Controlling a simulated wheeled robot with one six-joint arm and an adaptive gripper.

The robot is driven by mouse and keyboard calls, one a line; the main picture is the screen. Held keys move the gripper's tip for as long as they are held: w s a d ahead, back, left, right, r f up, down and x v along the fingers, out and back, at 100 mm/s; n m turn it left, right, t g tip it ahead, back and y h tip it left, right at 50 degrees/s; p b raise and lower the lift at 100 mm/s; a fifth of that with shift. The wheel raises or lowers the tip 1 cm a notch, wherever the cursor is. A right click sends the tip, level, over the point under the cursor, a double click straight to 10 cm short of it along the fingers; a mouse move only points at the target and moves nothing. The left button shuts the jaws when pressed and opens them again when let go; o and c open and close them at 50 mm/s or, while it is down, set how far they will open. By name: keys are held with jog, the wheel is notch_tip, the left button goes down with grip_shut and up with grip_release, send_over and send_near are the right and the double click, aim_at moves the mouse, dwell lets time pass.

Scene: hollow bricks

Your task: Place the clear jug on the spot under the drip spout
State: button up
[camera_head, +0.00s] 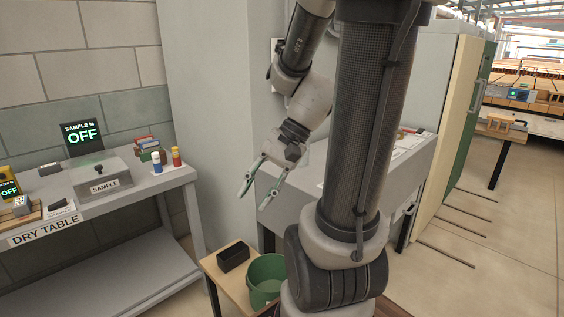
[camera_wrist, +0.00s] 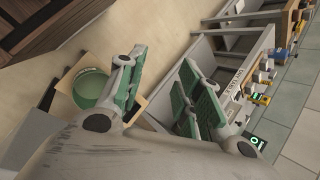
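My gripper (camera_head: 254,201) hangs in the air in the middle of the head view, pointing down and left. Its two green-padded fingers are spread apart with nothing between them. The spread fingers also show in the wrist view (camera_wrist: 163,65). I cannot make out the clear jug in either view. I cannot make out the drip spout or the spot under it either. My own column and arm hide part of the grey bench (camera_head: 272,183) behind my gripper.
A small wooden stand (camera_head: 237,285) holds a green bucket (camera_head: 265,288) and a black box (camera_head: 233,256), below my gripper. The dry table (camera_head: 110,217) stands left, with a sample box (camera_head: 104,186), screen (camera_head: 82,137) and bottles. A green-doored cabinet (camera_head: 468,120) stands right, beside open floor.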

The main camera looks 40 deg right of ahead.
jog(key=s+d+r+n+t+h, duration=0.2)
jog(key=s+d+r+n+h, duration=0.1)
jog(key=r+n+h, duration=0.4)
jog(key=d+n, duration=0.1)
jog(key=n, duration=0.2)
jog(key=shift+t, duration=0.3)
jog(key=shift+d, duration=0.1)
